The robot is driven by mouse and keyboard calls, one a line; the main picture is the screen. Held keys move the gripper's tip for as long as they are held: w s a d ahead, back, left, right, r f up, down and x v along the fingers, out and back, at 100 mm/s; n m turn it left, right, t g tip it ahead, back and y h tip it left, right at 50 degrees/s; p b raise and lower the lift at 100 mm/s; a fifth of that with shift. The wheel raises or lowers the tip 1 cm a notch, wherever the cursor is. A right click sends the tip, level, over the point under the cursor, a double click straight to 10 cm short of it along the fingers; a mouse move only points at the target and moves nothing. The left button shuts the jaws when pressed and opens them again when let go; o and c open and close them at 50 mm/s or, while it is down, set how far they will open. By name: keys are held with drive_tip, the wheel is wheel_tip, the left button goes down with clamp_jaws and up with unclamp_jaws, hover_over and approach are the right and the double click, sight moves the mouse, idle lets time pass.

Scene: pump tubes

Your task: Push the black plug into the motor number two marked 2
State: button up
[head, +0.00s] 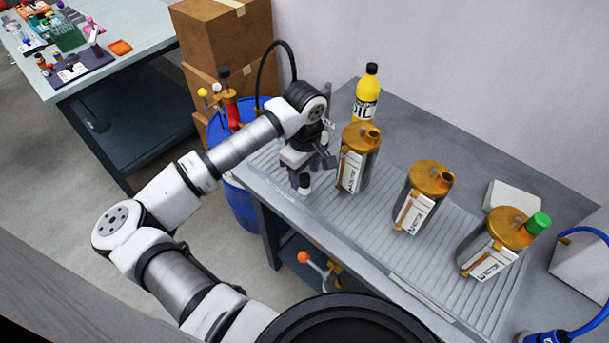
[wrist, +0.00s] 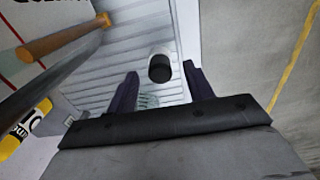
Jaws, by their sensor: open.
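The black plug (head: 304,183), a small cylinder with a black part and a white part, stands on the ribbed bench top near its left edge. In the wrist view the plug (wrist: 160,67) appears between and just beyond my fingertips. My gripper (head: 301,176) is open above and around the plug's area; contact cannot be told. In the wrist view my gripper (wrist: 161,74) has a gap on both sides of the plug. Three orange-topped motors stand in a row: left (head: 358,160), middle (head: 424,195), right (head: 495,243). Their label numbers are too small to read.
A green plug (head: 539,222) sits on the right motor. A yellow oil bottle (head: 367,95) stands behind the left motor. A blue barrel (head: 245,205) is beside the bench. The bench front (head: 345,235) is clear.

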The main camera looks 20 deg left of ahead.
drive_tip(key=shift+f, duration=0.95)
drive_tip(key=c, duration=1.1)
drive_tip(key=shift+r, duration=0.15)
